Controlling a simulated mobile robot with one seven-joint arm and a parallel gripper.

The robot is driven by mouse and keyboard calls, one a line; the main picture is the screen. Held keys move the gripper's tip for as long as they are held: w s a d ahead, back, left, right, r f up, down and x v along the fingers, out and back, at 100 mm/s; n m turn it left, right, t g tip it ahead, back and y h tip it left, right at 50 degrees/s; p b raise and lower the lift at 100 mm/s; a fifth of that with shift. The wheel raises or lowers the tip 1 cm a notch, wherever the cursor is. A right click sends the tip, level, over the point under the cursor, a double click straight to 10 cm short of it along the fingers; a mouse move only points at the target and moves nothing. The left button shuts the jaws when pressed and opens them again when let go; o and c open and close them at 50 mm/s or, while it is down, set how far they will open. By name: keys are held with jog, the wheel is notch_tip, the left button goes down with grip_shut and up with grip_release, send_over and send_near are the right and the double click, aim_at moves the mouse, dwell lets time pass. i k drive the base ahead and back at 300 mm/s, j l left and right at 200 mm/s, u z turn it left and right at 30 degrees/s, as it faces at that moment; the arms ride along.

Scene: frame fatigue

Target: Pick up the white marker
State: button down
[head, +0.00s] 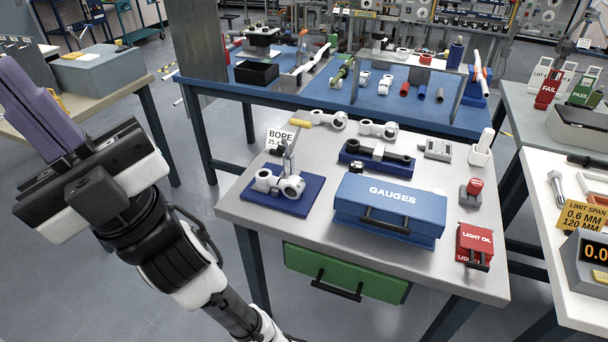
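A slim white upright piece (485,141) stands in a small white holder at the back right corner of the near workbench (345,258). It looks like the white marker, but it is too small to be sure. My gripper (42,112) is at the far left of the head view, well away from that piece and left of the bench. Its black and white body shows, with a purple part pointing up and left. The fingertips are not clear, so I cannot tell whether it is open or shut.
A blue-topped table (330,98) stands behind.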

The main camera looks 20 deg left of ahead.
aim_at(486, 138)
jog(key=i+l, duration=0.15)
jog(key=i, duration=0.45)
jog(key=i+l, duration=0.15)
jog(key=i, duration=0.5)
